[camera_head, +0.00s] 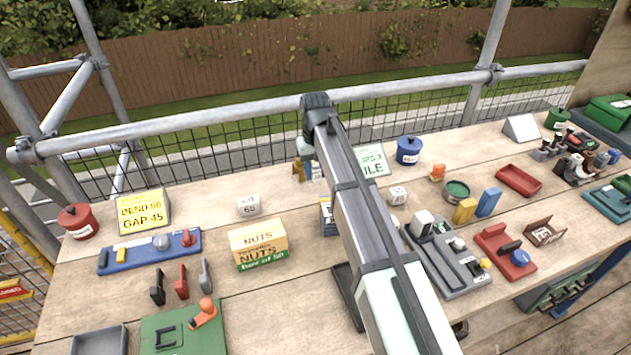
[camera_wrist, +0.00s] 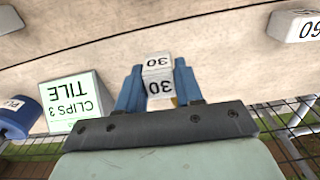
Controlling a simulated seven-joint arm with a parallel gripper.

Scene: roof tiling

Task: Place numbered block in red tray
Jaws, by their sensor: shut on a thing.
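My gripper (camera_wrist: 158,82) is shut on a white block numbered 30 (camera_wrist: 158,66), held between its blue fingers in the wrist view. In the head view my arm hides most of the gripper and the block. The red tray (camera_head: 518,181) is an open, shallow, empty tray at the right of the bench, well away from the gripper. Another white block, numbered 60 (camera_head: 248,206), sits on the bench left of my arm; it also shows in the wrist view (camera_wrist: 293,26). A third white numbered block (camera_head: 397,195) sits right of my arm.
A green round tin (camera_head: 457,190), yellow block (camera_head: 465,210) and blue block (camera_head: 488,202) stand left of the red tray. A nuts box (camera_head: 258,243) is at left.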

